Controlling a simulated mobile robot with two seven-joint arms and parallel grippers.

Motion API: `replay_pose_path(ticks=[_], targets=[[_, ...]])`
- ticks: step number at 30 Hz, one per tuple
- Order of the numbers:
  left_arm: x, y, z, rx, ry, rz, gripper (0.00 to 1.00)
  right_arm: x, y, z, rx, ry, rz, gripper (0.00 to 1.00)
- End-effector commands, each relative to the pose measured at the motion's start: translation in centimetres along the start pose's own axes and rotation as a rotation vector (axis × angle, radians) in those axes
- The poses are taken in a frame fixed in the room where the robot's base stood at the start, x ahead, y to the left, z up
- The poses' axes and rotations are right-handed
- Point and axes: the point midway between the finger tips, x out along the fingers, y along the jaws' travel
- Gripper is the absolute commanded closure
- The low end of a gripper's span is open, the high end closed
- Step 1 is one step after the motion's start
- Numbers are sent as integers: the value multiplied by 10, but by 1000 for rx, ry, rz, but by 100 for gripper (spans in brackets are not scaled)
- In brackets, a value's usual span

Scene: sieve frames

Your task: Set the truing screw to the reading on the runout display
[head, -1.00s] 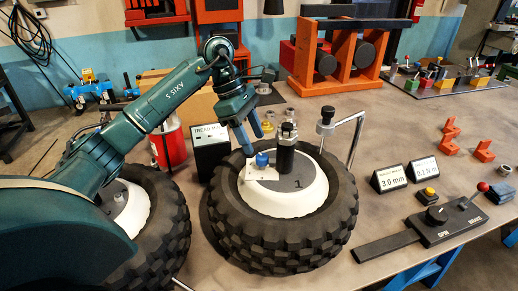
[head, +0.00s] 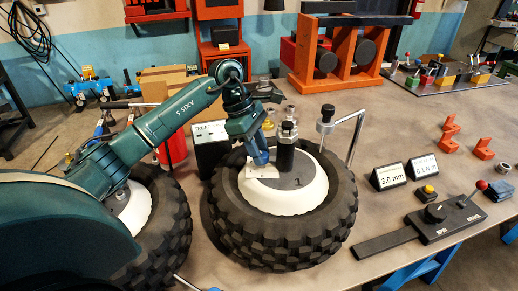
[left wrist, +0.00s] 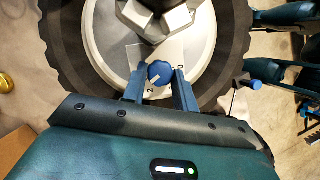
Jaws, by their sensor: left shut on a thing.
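The truing screw is a blue knob (left wrist: 160,72) on a white scale plate (left wrist: 142,58), which carries printed digits. My left gripper (head: 260,160) is shut on this knob from above, one finger on each side in the left wrist view (left wrist: 159,84). In the head view the gripper hides the knob, and part of the plate (head: 256,182) shows below it. The plate lies on the white and grey hub of the middle tire (head: 285,240). The runout display (head: 388,177) reads 3.0 mm. My right gripper does not show.
A black post (head: 286,150) rises from the hub beside my left gripper. A chrome arm with a black knob (head: 326,118) stands behind the tire. A second small display (head: 422,167), a yellow button (head: 428,190) and a lever box (head: 446,217) lie to the right.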

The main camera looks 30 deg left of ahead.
Motion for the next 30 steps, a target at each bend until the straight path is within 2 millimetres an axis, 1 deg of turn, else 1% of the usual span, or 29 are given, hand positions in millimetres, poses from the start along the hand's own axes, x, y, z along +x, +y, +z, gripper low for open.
replay_pose_path(ticks=[1, 6, 11, 17, 25, 30], targets=[[0, 0, 0, 0, 0, 0, 80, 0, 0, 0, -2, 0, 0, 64], [0, 0, 0, 0, 0, 0, 94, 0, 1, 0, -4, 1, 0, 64], [0, 0, 0, 7, 0, -3, 94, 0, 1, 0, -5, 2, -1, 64], [1, 1, 0, 66, 0, -26, 94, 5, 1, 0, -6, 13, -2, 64], [1, 3, 0, 232, 0, -93, 94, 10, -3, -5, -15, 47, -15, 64], [1, 4, 1, 340, -1, -138, 94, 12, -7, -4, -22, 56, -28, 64]])
